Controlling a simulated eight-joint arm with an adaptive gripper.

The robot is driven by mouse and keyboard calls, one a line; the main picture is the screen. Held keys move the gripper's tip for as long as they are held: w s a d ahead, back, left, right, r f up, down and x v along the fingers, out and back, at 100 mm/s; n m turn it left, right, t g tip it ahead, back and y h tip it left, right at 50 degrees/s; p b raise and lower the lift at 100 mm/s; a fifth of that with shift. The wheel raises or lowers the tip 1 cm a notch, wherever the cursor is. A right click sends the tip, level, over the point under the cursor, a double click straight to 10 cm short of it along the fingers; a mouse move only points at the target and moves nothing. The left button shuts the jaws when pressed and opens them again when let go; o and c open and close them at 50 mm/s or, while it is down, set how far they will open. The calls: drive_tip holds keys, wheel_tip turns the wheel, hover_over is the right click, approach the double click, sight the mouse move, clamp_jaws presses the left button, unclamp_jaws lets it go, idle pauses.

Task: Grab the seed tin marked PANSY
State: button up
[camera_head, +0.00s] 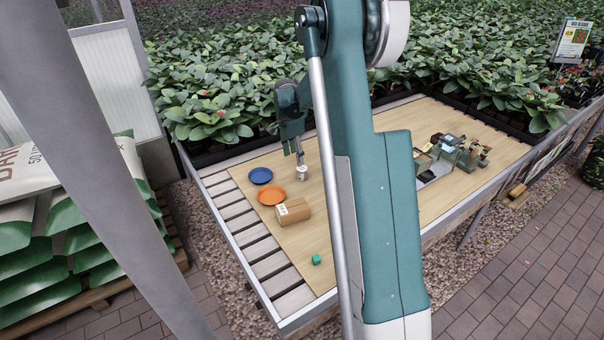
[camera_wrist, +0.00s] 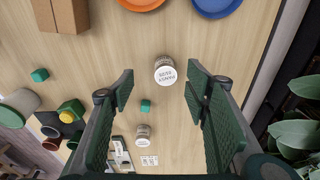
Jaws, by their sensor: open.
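A small tin (camera_wrist: 165,72) with a white lid lies ahead of my open jaws in the wrist view. Its small upside-down lettering seems to read PANSY SEED. In the head view a small pale tin (camera_head: 302,173) stands on the wooden table just below my gripper (camera_head: 298,152). In the wrist view my gripper (camera_wrist: 159,88) is open and empty, its fingers to either side of the tin, with no contact visible. A second tin (camera_wrist: 143,132) shows lower down, its lettering too small to read.
A blue plate (camera_head: 260,176), an orange plate (camera_head: 271,195) and a brown box (camera_head: 292,212) are left of the tin. A green cube (camera_head: 316,260) lies near the front. Small containers (camera_head: 447,152) stand farther right. Leafy plants (camera_head: 215,95) border the table's back. My arm hides the table's middle.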

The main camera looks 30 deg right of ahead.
drive_tip(key=m, duration=0.1)
hover_over(301, 168)
drive_tip(key=f, duration=0.4)
drive_tip(key=shift+a+f, duration=0.25)
drive_tip(key=shift+f, duration=0.15)
drive_tip(key=shift+d+f, duration=0.15)
drive_tip(key=shift+f, duration=1.15)
drive_tip(key=shift+d+f+b, duration=0.2)
drive_tip(key=shift+f+b, duration=0.2)
drive_tip(key=shift+f, duration=0.9)
drive_tip(key=shift+d+f+b, duration=0.15)
drive_tip(key=shift+f+b, duration=0.2)
drive_tip(key=shift+f, duration=0.95)
drive_tip(key=shift+c, duration=0.2)
drive_tip(key=c, duration=1)
